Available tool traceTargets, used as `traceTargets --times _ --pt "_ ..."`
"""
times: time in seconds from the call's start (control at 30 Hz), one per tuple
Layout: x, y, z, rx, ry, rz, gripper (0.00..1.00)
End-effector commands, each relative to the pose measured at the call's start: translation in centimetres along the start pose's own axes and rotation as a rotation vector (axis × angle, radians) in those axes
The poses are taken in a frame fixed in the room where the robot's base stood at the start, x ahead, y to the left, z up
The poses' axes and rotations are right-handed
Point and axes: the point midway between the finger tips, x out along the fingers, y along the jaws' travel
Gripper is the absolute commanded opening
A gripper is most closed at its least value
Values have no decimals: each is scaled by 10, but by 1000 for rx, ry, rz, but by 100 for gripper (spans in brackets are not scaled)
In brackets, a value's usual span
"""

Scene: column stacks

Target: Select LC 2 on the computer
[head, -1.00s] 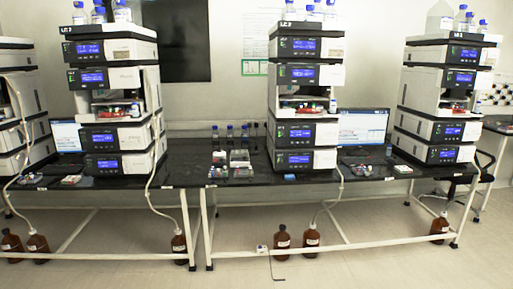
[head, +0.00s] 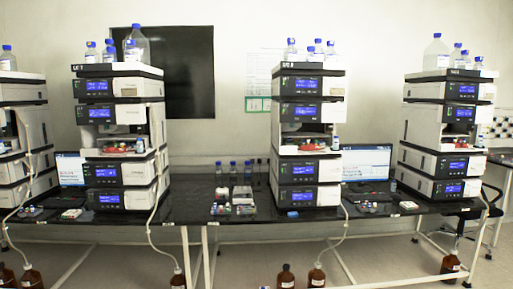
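A computer (head: 366,163) with a lit, mostly white and blue screen stands on the black bench, between the middle stack (head: 306,140) and the right stack (head: 440,140). A second lit computer (head: 70,168) stands left of the left stack (head: 119,140), partly hidden by it. Each of these three stacks has a small label on its dark top edge; the lettering is too small to read surely. The text on both screens is too small to read. My gripper is not in view.
The black bench (head: 220,215) holds small boxes and vials in front of the stacks. Blue-capped bottles (head: 309,50) stand on top of the stacks. Brown bottles (head: 317,276) stand on the floor below. White tubes hang over the bench front. A dark panel (head: 190,80) hangs on the wall.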

Motion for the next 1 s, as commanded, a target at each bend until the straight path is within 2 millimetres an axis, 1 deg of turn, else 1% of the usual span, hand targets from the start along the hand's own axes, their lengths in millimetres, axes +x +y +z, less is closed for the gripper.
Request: traceTargets --times 0.07,0.1,0.27,0.3,1.0 --pt "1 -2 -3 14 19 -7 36" --pt "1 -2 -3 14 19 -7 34" --pt "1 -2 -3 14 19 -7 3" --pt "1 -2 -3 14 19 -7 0" --pt "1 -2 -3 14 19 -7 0"
